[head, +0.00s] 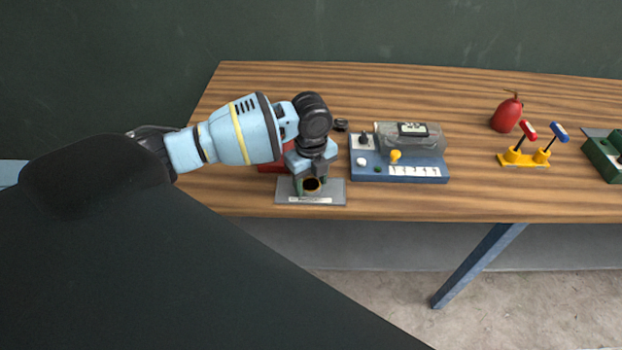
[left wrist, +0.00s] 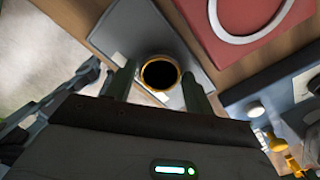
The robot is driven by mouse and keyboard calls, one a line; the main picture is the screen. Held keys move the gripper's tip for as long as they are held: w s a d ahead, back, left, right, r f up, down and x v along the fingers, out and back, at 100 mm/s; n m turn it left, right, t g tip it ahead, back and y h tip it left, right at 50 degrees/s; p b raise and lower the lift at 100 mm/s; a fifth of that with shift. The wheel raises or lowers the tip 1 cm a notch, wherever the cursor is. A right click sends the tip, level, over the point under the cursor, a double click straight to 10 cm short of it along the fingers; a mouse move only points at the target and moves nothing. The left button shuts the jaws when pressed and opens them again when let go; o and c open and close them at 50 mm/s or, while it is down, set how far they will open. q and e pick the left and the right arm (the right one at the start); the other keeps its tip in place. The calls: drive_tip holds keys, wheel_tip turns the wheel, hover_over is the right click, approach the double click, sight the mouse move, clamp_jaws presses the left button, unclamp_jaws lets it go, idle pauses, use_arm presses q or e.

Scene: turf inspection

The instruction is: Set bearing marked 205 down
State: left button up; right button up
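A gold-rimmed ring with a dark centre (head: 312,185), which looks like the bearing, is over the grey plate (head: 335,198) near the table's front edge. No number is readable on it. In the left wrist view the ring (left wrist: 160,55) shows between my left gripper's two green fingers, over the grey plate (left wrist: 115,30). My left gripper (head: 312,184) points down around the ring. Its fingers (left wrist: 157,75) stand apart, with a slim gap at the ring's left side; contact at the right is unclear. My right gripper is not in view.
A blue box with a clear cover and numbered strip (head: 400,172) stands just right of the plate. A red block (head: 270,167) is behind the gripper; it also shows in the left wrist view (left wrist: 255,45). A red extinguisher-like object (head: 507,114) and yellow lever stand (head: 525,160) are farther right.

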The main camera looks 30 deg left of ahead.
sight(311, 185)
use_arm(q)
drive_tip(key=shift+o, duration=1.1)
drive_tip(key=shift+r, duration=0.15)
wheel_tip(311, 185, up, 12)
drive_tip(key=shift+p, duration=0.35)
